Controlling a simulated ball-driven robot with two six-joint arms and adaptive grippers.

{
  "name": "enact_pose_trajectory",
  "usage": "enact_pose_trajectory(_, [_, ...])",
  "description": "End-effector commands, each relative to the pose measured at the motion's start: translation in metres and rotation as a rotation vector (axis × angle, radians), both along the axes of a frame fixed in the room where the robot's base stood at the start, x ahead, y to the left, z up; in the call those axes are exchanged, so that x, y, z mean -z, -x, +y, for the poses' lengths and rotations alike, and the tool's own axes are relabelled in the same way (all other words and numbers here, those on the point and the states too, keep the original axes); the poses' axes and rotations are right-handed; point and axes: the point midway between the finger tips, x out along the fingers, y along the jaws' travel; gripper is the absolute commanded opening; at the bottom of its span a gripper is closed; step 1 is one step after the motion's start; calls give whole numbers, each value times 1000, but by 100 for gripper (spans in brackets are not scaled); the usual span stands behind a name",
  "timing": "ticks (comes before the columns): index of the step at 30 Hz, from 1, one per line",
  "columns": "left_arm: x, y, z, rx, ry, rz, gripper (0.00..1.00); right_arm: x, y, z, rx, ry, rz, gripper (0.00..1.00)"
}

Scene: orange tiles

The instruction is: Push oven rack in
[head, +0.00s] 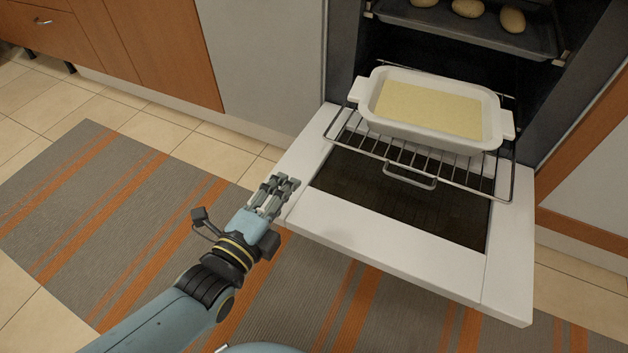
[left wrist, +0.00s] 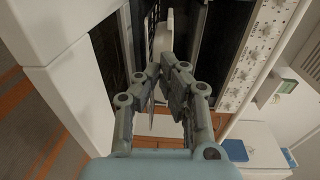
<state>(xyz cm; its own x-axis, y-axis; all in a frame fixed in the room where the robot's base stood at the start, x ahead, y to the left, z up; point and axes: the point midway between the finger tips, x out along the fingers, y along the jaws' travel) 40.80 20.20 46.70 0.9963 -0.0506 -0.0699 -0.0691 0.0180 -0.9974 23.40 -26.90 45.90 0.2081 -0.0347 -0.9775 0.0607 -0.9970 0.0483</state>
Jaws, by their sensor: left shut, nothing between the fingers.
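The oven rack (head: 450,178) is a wire shelf that sticks out of the oven over the lowered door, with a wire handle loop (head: 410,177) at its front. A white baking dish (head: 435,138) with a pale yellow filling stands on the rack. The open oven door (head: 375,237) is white with a dark glass pane. My left gripper (head: 285,182) is shut and empty by the left edge of the door, left of the rack and apart from it. Its fingers (left wrist: 168,75) also show in the left wrist view. My right gripper is not in view.
A dark upper tray (head: 480,30) with several round pale items sits higher in the oven. A grey and orange striped rug (head: 110,215) lies on the tiled floor. White and orange cabinet fronts (head: 262,60) stand left of the oven.

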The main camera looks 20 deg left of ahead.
Motion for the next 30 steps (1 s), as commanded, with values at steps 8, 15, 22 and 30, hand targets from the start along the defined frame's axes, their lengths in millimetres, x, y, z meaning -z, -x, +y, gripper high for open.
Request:
enact_pose_trajectory(8, [34, -16, -12, -17, 15, -72, 0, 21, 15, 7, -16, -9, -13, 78])
enact_pose_trajectory(15, [34, -34, -13, -17, 17, -74, 0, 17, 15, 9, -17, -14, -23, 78])
enact_pose_trajectory(22, [37, -79, -14, -17, 16, -71, 0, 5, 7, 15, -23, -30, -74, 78])
enact_pose_trajectory(30, [37, -127, -16, -17, 17, -68, 0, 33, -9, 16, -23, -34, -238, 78])
